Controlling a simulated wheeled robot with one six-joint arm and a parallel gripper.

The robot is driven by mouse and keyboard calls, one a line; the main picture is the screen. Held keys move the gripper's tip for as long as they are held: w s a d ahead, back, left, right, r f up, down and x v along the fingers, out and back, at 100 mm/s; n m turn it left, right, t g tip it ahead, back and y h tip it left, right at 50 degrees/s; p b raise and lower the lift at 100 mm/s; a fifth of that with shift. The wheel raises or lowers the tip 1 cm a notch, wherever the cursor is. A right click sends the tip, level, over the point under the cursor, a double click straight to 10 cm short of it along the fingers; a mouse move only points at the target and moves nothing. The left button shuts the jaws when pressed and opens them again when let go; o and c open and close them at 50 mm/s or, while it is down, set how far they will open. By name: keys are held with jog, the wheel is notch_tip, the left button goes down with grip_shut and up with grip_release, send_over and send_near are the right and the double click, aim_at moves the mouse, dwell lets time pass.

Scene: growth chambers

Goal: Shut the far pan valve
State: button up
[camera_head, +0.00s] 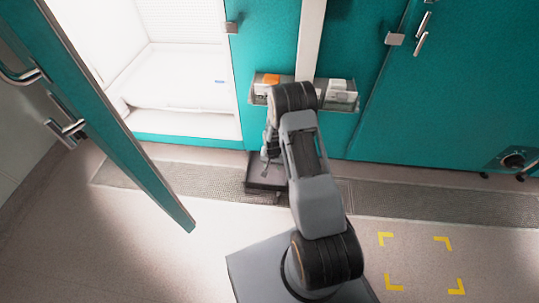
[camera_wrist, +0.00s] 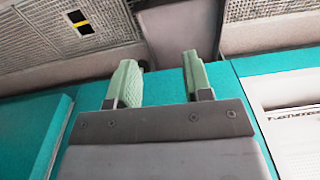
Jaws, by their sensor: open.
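My gripper (camera_wrist: 155,68) is open in the wrist view, with green pads apart and nothing between them. In the head view its end is mostly hidden behind my arm. A dark, low box-like pan (camera_head: 267,188) sits by the floor grating, just beyond my arm and partly covered by it. I cannot make out a valve handle on it. A round dark knob (camera_head: 513,160) shows on the lower teal front at the far right. I cannot tell whether either is the far pan valve. No valve shows in the wrist view.
A teal door (camera_head: 125,125) stands open at the left, its edge jutting toward me. The chamber behind it has a white interior (camera_head: 175,75). Two small holders (camera_head: 338,93) hang on the teal front. Yellow corner marks (camera_head: 442,241) lie on clear floor at the right.

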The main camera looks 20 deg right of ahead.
notch_tip(320, 180, up, 8)
jog(key=a+n, duration=0.1)
jog(key=shift+a, duration=0.2)
jog(key=shift+w, duration=0.1)
dwell(0.3)
